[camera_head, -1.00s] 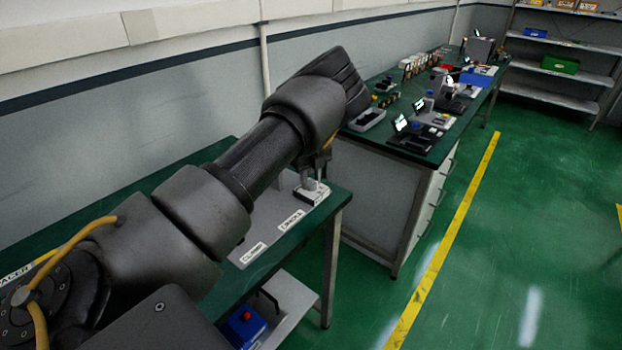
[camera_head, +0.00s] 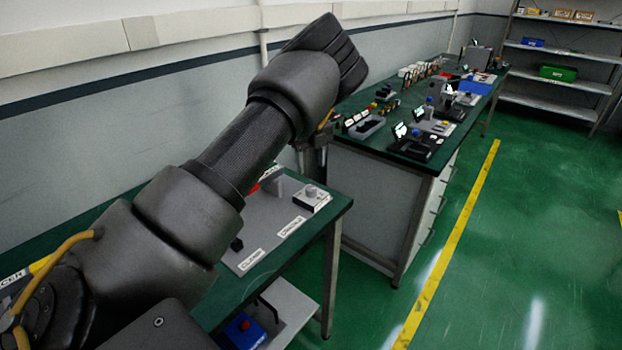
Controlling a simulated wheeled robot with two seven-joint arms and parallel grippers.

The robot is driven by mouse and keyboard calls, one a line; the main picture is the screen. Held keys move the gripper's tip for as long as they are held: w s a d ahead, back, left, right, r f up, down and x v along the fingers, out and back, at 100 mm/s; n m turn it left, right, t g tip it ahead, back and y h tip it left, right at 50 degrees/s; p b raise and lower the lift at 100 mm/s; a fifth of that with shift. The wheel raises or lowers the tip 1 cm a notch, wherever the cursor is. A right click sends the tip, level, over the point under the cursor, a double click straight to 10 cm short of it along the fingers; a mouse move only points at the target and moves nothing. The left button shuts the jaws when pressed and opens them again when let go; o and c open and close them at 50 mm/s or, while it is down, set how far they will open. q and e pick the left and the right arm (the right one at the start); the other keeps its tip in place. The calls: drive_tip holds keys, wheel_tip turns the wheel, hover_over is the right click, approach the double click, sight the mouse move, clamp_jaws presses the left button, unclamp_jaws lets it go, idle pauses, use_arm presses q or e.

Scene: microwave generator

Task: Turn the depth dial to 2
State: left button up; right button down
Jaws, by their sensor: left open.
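A grey panel (camera_head: 268,228) lies on the near green bench, with two white labels along its front edge that are too small to read surely. At its right end a small box with a round grey knob (camera_head: 312,190) shows; I cannot tell whether it is the depth dial, nor read its setting. A small black knob (camera_head: 237,244) sits at the panel's left, beside my arm. My left gripper (camera_head: 314,160) hangs below the wrist, above and behind the grey knob in the picture, apart from it. It is open and partly hidden. My right gripper is out of view.
My left arm covers much of the near bench (camera_head: 335,207). A blue box with a red button (camera_head: 243,330) sits on the lower shelf. A second bench (camera_head: 385,148) beyond holds several devices. Shelving (camera_head: 555,85) stands at the far right. The green floor at right is clear.

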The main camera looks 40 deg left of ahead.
use_arm(q)
drive_tip(key=shift+r, duration=1.5)
